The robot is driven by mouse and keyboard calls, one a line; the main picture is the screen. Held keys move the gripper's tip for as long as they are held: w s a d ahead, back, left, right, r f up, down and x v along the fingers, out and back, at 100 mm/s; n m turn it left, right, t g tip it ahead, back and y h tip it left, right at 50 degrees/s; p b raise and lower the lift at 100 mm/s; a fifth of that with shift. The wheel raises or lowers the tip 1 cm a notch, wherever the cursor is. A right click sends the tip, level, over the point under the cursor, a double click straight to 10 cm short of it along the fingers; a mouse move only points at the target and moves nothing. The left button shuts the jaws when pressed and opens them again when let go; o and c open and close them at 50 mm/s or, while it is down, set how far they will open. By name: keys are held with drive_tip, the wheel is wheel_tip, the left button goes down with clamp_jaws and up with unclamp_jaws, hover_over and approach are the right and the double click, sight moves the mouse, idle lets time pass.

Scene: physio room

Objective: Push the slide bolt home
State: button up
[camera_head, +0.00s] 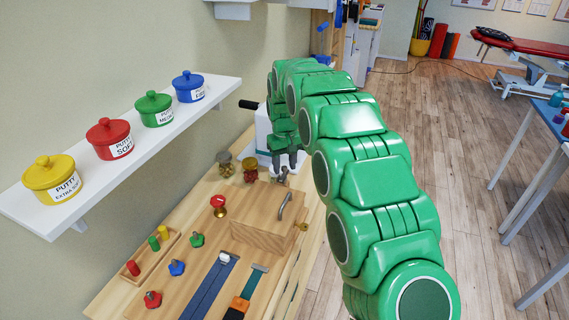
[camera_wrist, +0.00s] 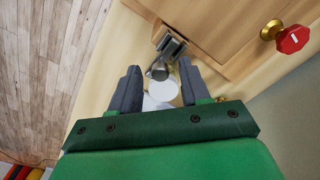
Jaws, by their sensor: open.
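My gripper (camera_head: 285,167) is open just above the bolt. In the wrist view the two dark fingers of my gripper (camera_wrist: 159,70) stand apart, one on each side of the knob. I cannot tell whether either finger touches it. The bolt's far end is partly hidden.
A white shelf (camera_head: 150,145) with several putty pots runs along the wall. Open floor lies to the right.

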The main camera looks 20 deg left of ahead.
sight(281, 180)
clamp_jaws()
idle(0.4)
drive_tip(key=shift+s, duration=1.65)
unclamp_jaws()
drive_tip(key=shift+r, duration=0.1)
